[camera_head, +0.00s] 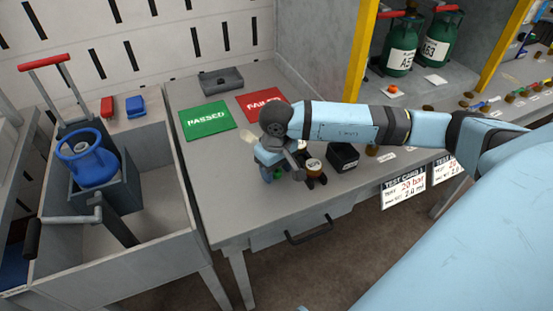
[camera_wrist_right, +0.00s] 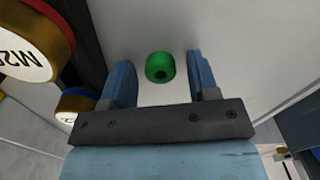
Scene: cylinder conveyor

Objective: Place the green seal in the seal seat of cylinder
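A blue cylinder (camera_head: 88,160) with a ring collar stands in a grey holder at left. Its seal seat cannot be made out. My left gripper is not in view.
A brass fitting with a pale labelled top (camera_head: 314,165) and a black block (camera_head: 343,157) stand close right of my right gripper. Green PASSED (camera_head: 208,119) and red FAILED (camera_head: 262,104) mats lie behind. Green cylinders (camera_head: 401,47) stand on the back shelf. The bench's left front is clear.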

